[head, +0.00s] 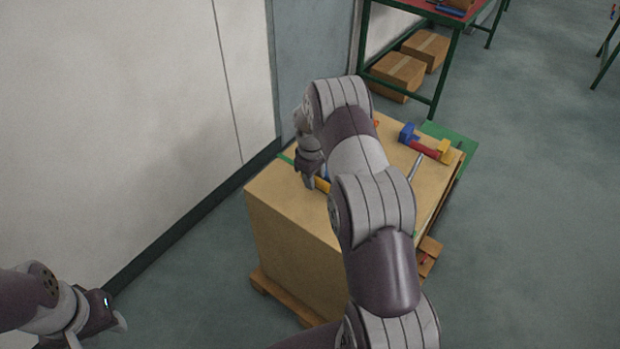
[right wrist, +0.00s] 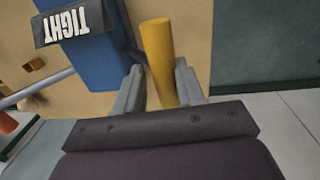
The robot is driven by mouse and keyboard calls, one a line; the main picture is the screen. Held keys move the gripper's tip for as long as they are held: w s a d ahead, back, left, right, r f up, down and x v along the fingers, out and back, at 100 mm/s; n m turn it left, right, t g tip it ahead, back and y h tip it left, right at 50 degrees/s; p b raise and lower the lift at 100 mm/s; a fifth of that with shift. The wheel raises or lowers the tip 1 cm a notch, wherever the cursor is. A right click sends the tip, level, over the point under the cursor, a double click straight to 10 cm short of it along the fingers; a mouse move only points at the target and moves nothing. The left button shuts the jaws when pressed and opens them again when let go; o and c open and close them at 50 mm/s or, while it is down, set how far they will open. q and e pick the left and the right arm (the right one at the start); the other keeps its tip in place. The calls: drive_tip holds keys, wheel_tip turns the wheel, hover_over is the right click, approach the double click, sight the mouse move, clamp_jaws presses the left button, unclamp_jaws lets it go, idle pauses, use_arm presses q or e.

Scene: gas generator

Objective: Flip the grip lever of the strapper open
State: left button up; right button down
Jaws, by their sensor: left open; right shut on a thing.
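The strapper is mostly hidden behind my right arm in the head view. Its yellow grip lever (head: 322,185) shows at the near left part of the box top. In the right wrist view the yellow lever (right wrist: 157,48) stands between the two fingers of my right gripper (right wrist: 160,85), which is shut on it. The strapper's blue body (right wrist: 92,62), with a black label reading TIGHT (right wrist: 75,24), is left of the lever. In the head view my right gripper (head: 311,184) points down at the lever. My left gripper (head: 118,312) is open and empty at the lower left, away from the box.
The strapper is on a large cardboard box (head: 290,220) on a wooden pallet (head: 285,300). A blue, red and yellow tool (head: 425,146) lies at the far right of the box top. A wall (head: 120,110) stands close on the left. The floor (head: 530,220) on the right is clear.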

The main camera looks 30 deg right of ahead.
use_arm(q)
drive_tip(key=shift+w, duration=0.1)
use_arm(e)
drive_tip(key=shift+w+d+r, duration=0.45)
drive_tip(key=shift+w+d, duration=0.05)
drive_tip(key=shift+d, duration=0.3)
use_arm(q)
drive_tip(key=shift+d, duration=0.1)
use_arm(e)
drive_tip(key=shift+w+r, duration=0.1)
drive_tip(key=c, duration=0.9)
unclamp_jaws()
drive_tip(key=o, duration=0.5)
drive_tip(key=shift+d, duration=0.3)
drive_tip(key=shift+o, duration=0.7)
drive_tip(key=shift+d+f, duration=0.3)
drive_tip(key=shift+f, duration=0.1)
use_arm(q)
drive_tip(key=shift+w+d, duration=0.2)
drive_tip(key=shift+d, duration=0.35)
use_arm(e)
drive_tip(key=shift+a, duration=0.25)
use_arm(q)
drive_tip(key=shift+r, duration=0.1)
use_arm(e)
drive_tip(key=shift+f, duration=0.1)
use_arm(q)
drive_tip(key=shift+a, duration=0.1)
use_arm(e)
drive_tip(key=shift+a, duration=0.15)
